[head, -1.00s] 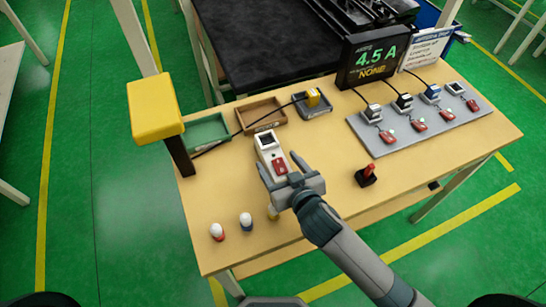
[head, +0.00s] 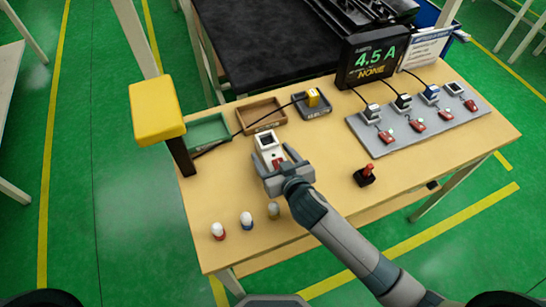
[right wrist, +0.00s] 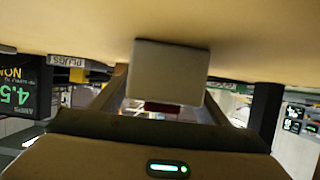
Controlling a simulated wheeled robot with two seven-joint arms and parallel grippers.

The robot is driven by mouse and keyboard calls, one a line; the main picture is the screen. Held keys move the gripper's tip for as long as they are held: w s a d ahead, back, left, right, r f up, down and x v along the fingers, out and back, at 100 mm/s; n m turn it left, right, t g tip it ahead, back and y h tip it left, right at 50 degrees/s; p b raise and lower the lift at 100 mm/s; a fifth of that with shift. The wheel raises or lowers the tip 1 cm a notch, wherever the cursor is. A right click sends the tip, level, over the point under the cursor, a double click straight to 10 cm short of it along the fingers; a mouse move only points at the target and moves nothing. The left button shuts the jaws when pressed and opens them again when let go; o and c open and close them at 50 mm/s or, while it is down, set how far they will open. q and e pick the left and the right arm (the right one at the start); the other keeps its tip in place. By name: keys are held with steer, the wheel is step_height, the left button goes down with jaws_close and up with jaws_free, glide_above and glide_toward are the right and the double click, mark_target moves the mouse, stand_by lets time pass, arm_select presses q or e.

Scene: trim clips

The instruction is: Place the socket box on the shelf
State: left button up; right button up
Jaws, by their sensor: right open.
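The socket box (head: 267,141) is white with a dark square at its far end and a red part near my gripper. It lies on the wooden table (head: 345,205) in the head view. My right gripper (head: 282,167) is open at its near end, a finger to each side. In the right wrist view a grey block face (right wrist: 168,72), likely the box's end, shows between the fingers; contact is unclear. A grey raised board (head: 400,128), perhaps the shelf, stands at the right with several similar units. My left gripper is out of view.
Small green (head: 207,131), brown (head: 262,114) and grey (head: 316,108) trays line the back; a yellow plug (head: 313,97) with a black cable sits in the grey one. A red-topped joystick (head: 366,175) stands right. Several small knobs (head: 246,219) stand in front. A yellow box (head: 157,110) stands left.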

mark_target(276, 152)
steer(key=c, duration=1.4)
steer(key=shift+r, duration=0.15)
steer(key=shift+r, duration=0.5)
steer(key=r, duration=0.1)
steer(key=r+b, duration=0.1)
steer(key=d+r, duration=0.1)
steer(key=shift+w+r+b, duration=0.15)
steer(key=shift+w+b, duration=0.1)
steer(key=shift+b, duration=0.15)
steer(key=w+d+r+b, duration=0.1)
steer(key=d+r, duration=0.1)
steer(key=d, duration=0.1)
steer(key=w+d+r+b, duration=0.1)
steer(key=w+d+r, duration=0.1)
steer(key=d, duration=0.1)
steer(key=w+d+r+b, duration=0.1)
steer(key=w+d+r, duration=0.1)
steer(key=d, duration=0.1)
steer(key=shift+d+r, duration=0.2)
steer(key=shift+r, duration=0.05)
